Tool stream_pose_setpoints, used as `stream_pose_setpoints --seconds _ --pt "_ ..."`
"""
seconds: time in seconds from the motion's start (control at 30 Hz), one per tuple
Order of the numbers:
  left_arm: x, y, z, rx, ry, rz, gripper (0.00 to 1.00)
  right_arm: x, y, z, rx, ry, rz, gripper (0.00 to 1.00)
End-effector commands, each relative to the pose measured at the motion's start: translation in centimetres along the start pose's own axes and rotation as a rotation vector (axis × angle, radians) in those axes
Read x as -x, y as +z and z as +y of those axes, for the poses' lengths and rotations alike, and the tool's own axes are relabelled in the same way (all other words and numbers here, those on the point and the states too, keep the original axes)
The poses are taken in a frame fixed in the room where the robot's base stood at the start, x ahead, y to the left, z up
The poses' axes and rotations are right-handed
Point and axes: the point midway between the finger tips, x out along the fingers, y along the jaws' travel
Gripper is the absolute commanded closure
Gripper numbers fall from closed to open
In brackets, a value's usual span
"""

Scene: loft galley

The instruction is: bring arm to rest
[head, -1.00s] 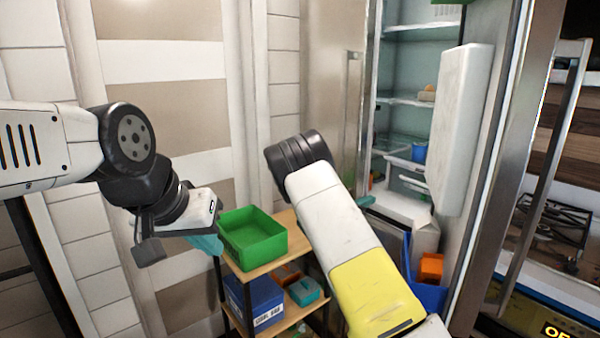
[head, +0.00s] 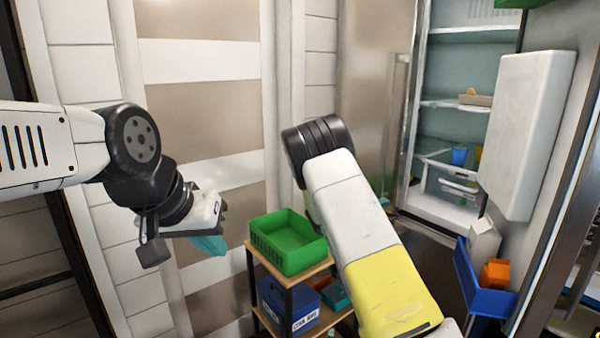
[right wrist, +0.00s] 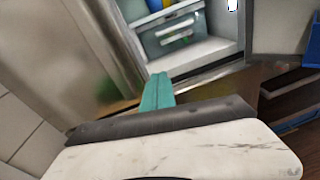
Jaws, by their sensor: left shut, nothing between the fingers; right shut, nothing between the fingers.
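My left gripper (head: 212,245) hangs at the left of the head view, its teal fingers closed and empty, beside the green bin and in front of the panelled wall. My right arm (head: 360,230) crosses the middle of the head view. Its gripper is mostly hidden there behind the arm; only a bit of teal (head: 384,202) shows. In the right wrist view my right gripper (right wrist: 158,78) has its teal fingers together with nothing between them, pointing toward the lower part of the open fridge.
A green bin (head: 290,262) stands on a small wooden shelf unit (head: 262,262), with a blue box (head: 285,300) below. The fridge (head: 440,207) is open, its door at right carrying a blue bin (head: 487,300) with an orange item (head: 494,273). Floor before the fridge looks clear.

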Motion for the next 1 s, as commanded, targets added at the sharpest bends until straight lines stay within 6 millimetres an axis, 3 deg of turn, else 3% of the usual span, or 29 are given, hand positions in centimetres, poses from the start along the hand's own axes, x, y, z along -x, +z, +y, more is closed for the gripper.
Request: stream_pose_setpoints --seconds 0.27,0.47,0.7,1.0 --pt "0.0 0.0 0.0 -0.001 0.000 0.000 1.00 -0.1 2.2 -5.3 -0.207 -0.163 0.134 1.00" --pt "0.0 0.0 0.0 -0.001 0.000 0.000 1.00 1.7 4.0 -10.9 -0.459 -0.344 0.291 1.00" --pt "0.0 0.0 0.0 -0.001 0.000 0.000 1.00 7.9 6.3 -18.1 -0.886 -0.624 0.554 1.00" --pt "0.0 0.0 0.0 -0.001 0.000 0.000 1.00 18.8 9.9 -23.3 -1.382 -0.906 0.862 1.00"
